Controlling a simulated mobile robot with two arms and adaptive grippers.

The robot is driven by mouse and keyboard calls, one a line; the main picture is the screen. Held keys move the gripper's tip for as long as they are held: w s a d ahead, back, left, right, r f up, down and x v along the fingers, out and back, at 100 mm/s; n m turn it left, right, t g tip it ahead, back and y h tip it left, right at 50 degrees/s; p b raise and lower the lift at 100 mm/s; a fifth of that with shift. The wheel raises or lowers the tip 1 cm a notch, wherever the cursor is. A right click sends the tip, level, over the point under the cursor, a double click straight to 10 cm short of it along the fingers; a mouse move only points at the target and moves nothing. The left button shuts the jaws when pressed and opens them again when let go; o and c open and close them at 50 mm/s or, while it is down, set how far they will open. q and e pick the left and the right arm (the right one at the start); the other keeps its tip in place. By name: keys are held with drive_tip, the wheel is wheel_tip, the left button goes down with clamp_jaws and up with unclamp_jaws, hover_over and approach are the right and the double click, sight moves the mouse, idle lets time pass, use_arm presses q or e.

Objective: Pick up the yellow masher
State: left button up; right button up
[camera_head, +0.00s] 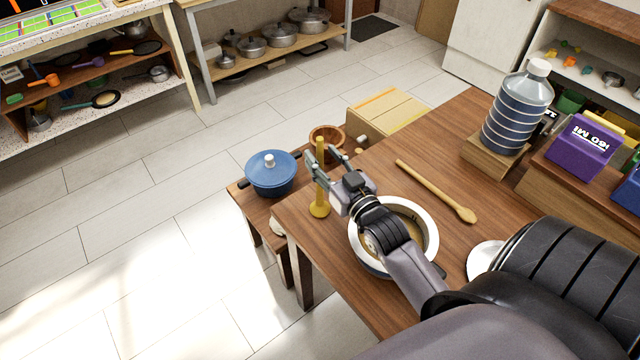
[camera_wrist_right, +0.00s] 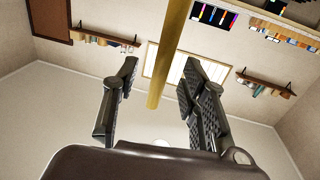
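The yellow masher (camera_head: 319,198) stands upright near the left edge of the wooden table, its handle pointing up. My right gripper (camera_head: 321,161) reaches it from the lower right with its fingers spread at the handle. In the right wrist view the yellow handle (camera_wrist_right: 170,55) runs between the two open fingers (camera_wrist_right: 158,92), with gaps showing at both sides. No firm contact shows. My left gripper is not in view.
A white-rimmed pot (camera_head: 428,222) sits under my right forearm. A wooden spoon (camera_head: 435,190) lies on the table (camera_head: 385,180). A blue lidded pot (camera_head: 270,178) and a brown bowl (camera_head: 327,134) stand just beyond. A large water bottle (camera_head: 517,110) stands at the right.

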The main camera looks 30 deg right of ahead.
drive_tip(key=shift+w, duration=1.1)
drive_tip(key=shift+s, duration=0.1)
clamp_jaws()
